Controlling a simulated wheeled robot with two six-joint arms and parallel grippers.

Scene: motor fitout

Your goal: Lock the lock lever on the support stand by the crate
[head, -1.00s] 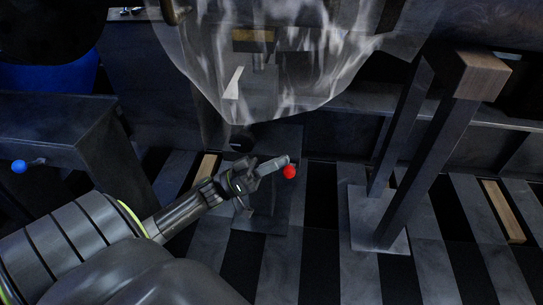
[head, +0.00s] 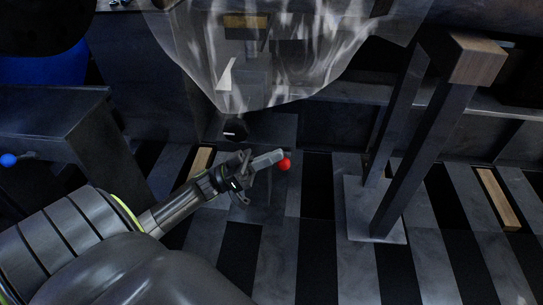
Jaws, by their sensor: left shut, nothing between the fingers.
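A red ball knob (head: 285,165), which looks like the end of a lock lever, shows just below the draped plastic. The lever's arm is mostly hidden behind my gripper. My left gripper (head: 268,159) is shut and empty, with its tips right beside the knob on its left; I cannot tell whether they touch. A dark round part (head: 235,130) shows behind the gripper, under the plastic. I cannot make out the rest of the support stand or a crate clearly. My right gripper is not in view.
Translucent plastic sheeting (head: 270,70) hangs above the knob. A wood-topped stand (head: 478,58) with slanted legs rises at the right. A dark bench (head: 50,115) with a blue knob (head: 8,160) stands at the left. The slatted floor in front looks clear.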

